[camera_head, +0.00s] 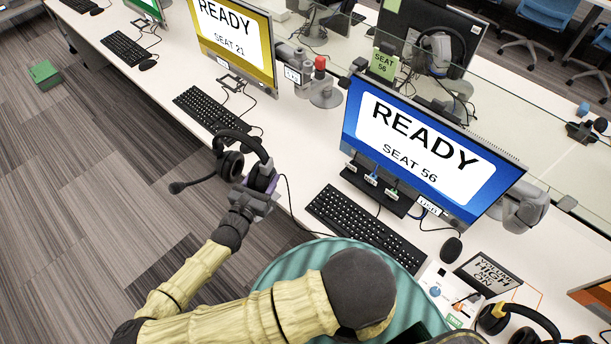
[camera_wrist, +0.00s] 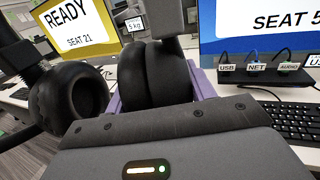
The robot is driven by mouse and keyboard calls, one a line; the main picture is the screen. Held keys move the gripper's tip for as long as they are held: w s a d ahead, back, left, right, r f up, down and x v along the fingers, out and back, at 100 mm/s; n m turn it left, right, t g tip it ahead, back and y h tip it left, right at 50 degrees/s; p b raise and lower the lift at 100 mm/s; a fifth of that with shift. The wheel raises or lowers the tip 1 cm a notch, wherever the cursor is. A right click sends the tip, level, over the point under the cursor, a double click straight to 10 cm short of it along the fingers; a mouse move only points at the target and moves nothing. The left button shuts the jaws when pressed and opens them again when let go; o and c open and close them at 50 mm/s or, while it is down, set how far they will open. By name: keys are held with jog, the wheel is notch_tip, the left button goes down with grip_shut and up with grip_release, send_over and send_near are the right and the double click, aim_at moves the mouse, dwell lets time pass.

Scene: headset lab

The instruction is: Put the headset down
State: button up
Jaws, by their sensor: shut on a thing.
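A black headset (camera_head: 230,163) with a boom microphone hangs in my gripper (camera_head: 258,190) at the desk's front edge, left of the seat 56 keyboard. The gripper is shut on one ear cup; its purple fingers show on both sides of the cup. In the wrist view the gripper (camera_wrist: 160,98) holds the near ear cup, and the headset's other ear cup (camera_wrist: 72,98) sticks out to the left. A thin cable runs from the headset toward the desk. The white desk (camera_head: 290,150) lies behind it. Whether the headset touches the desk is hard to tell.
The seat 56 monitor (camera_head: 425,150) and keyboard (camera_head: 365,228) stand to the right, the seat 21 monitor (camera_head: 235,40) and keyboard (camera_head: 210,110) behind. Another headset (camera_head: 520,320) lies at the lower right. A green chair back (camera_head: 345,250) stands at the desk front. Bare desk lies between the keyboards.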

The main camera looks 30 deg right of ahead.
jog(key=shift+d, duration=0.15)
jog(key=shift+w+d+f+b, duration=0.1)
jog(key=shift+w+f+b, duration=0.05)
jog(key=shift+f+b, duration=0.45)
jog(key=f+b, duration=0.1)
jog(key=b, duration=0.1)
jog(key=w+d+f+m+g+b, duration=0.1)
jog(key=f+b, duration=0.1)
jog(key=b, duration=0.1)
jog(key=w+d+f+g+h+b, duration=0.1)
jog(key=b, duration=0.1)
jog(key=shift+w+d+f+m, duration=0.1)
jog(key=shift+d+f+m, duration=0.05)
jog(key=shift+d+m, duration=0.15)
jog(key=w+d+f+m+g+h+b, duration=0.1)
jog(key=d+f+m+g+b, duration=0.1)
jog(key=d+g+b, duration=0.3)
jog(key=w+d+f+m+g+h+b, duration=0.1)
jog(key=d+f+m+g+b, duration=0.2)
jog(key=d+b, duration=1)
jog(key=m+g+b, duration=0.1)
jog(key=g+b, duration=0.1)
jog(key=b, duration=0.3)
jog(key=shift+w+d+f+m+h, duration=0.15)
jog(key=shift+f+m+h, duration=0.15)
jog(key=shift+h, duration=0.1)
